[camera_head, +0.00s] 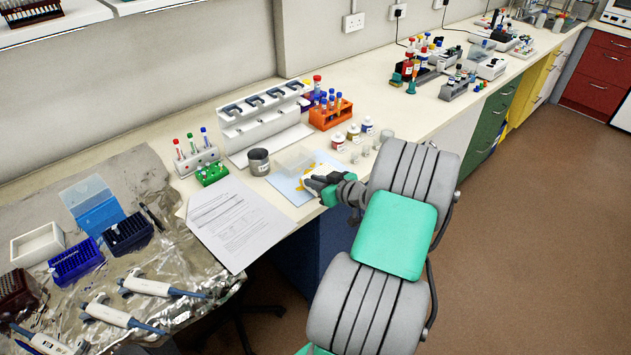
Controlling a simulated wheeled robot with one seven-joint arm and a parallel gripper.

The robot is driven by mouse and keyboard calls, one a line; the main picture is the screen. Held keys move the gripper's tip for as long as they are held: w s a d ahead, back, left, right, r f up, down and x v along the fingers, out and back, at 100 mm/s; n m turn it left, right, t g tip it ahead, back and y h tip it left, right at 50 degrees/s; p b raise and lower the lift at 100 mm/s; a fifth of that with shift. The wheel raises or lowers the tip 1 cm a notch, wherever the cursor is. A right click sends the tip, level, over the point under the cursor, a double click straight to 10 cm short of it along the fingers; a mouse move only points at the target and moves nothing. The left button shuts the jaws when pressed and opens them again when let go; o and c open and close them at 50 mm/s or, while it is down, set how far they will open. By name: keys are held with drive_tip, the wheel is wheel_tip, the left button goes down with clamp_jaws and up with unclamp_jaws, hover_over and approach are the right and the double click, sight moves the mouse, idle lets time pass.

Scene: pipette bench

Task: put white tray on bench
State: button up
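A white open tray (37,244) sits on the foil-covered part of the bench at the far left, beside blue tip racks. My gripper (318,186) is far to its right, low over the front edge of the bench (228,107), by a light blue mat (287,187). A small white and yellow item (311,170) shows right at my gripper's tips. I cannot tell whether the fingers touch it or hold it. My arm hides part of the bench front.
Several pipettes, such as one (150,287), lie on the foil (185,262). A paper sheet (238,222) overhangs the bench edge. A grey cup (258,162), white pipette stand (262,120) and orange tube rack (331,116) stand behind the mat. Bare bench shows at the back right.

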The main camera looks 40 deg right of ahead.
drive_tip(key=shift+o, duration=1)
